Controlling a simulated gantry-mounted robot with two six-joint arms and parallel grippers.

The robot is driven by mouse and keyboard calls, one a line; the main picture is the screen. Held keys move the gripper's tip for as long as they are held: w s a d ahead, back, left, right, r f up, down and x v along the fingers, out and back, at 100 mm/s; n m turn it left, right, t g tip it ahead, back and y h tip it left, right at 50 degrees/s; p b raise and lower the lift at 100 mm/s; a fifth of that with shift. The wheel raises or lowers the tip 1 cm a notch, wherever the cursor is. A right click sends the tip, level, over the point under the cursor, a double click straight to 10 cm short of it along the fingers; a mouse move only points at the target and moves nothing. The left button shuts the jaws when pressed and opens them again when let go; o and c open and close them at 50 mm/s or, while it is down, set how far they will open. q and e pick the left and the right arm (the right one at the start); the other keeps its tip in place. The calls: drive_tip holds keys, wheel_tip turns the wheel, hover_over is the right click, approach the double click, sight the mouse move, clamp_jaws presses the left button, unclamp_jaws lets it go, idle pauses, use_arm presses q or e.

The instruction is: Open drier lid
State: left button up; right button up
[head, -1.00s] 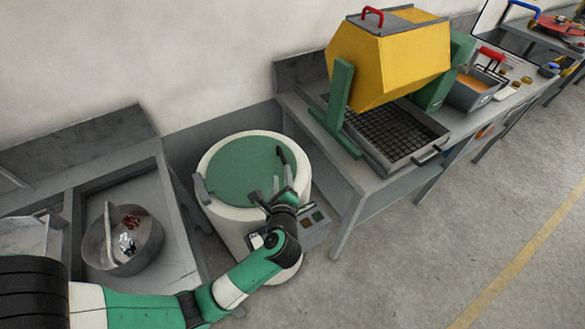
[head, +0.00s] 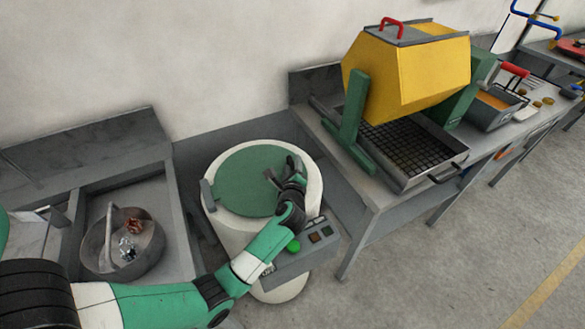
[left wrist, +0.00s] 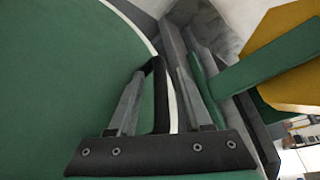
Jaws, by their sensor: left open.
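The drier is a white drum (head: 235,235) with a round green lid (head: 245,178), which lies flat and closed on top. A dark handle (head: 291,163) is at the lid's right edge and a grey bracket (head: 207,195) at its left edge. My left gripper (head: 277,176) is over the right part of the lid, at the handle, partly hiding it. In the left wrist view its two fingers (left wrist: 160,95) are apart, with the black handle (left wrist: 160,85) showing between them. I cannot tell whether they touch it. The right gripper is not in view.
A control box (head: 295,245) with a green button juts from the drier's front. A bench with a yellow tumbler (head: 405,75) over a grated tray (head: 440,172) stands to the right. A grey bowl (head: 95,255) sits in the sink area at left.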

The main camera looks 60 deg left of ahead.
use_arm(q)
clamp_jaws()
idle(1.4)
